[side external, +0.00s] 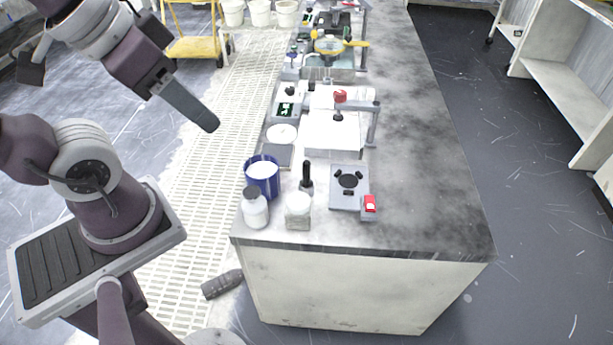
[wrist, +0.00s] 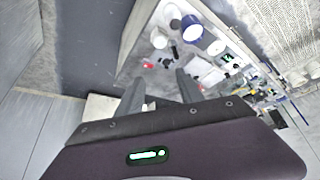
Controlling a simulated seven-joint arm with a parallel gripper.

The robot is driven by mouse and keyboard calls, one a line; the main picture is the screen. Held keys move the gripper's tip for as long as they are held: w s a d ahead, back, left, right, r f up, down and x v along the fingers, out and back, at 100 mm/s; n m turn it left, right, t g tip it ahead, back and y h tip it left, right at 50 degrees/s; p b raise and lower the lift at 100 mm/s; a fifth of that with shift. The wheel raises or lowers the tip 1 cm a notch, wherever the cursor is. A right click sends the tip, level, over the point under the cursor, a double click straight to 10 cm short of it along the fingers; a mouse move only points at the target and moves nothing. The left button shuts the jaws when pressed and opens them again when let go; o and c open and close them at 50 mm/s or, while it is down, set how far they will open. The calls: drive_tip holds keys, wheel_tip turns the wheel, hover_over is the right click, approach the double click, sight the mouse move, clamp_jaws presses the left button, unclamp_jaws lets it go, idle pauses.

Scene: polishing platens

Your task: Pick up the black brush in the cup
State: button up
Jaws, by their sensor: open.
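A dark blue cup (side external: 262,190) with a white inside stands at the near left corner of the bench. A black upright handle (side external: 307,176), possibly the brush, stands to the right of the cup and appears outside it. I see no black brush clearly inside the cup. My gripper (side external: 212,124) is above and to the left of the cup, apart from everything. In the wrist view my gripper (wrist: 158,88) is open and empty.
A white bottle (side external: 255,212) and a white jar (side external: 298,213) stand in front of the cup and handle. A grey plate with a black three-armed fixture (side external: 349,182) and a red switch (side external: 369,204) lie to the right. White machines (side external: 332,133) stand behind. The bench's right side (side external: 430,180) is clear.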

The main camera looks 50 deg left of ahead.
drive_tip(key=w+f+n+g, duration=0.15)
drive_tip(key=w+f, duration=0.25)
drive_tip(key=w, duration=0.7)
drive_tip(key=n, duration=0.2)
hover_over(308, 171)
drive_tip(key=s+d, duration=0.2)
wheel_tip(308, 171, down, 14)
drive_tip(key=shift+n+g+y, duration=0.45)
drive_tip(key=shift+n+y, duration=0.1)
drive_tip(key=shift+y, duration=0.05)
drive_tip(key=x, duration=0.5)
drive_tip(key=s+a+x, duration=0.1)
drive_tip(key=x, duration=1.1)
drive_tip(key=shift+s+a+f, duration=0.25)
drive_tip(key=shift+s, duration=0.05)
clamp_jaws()
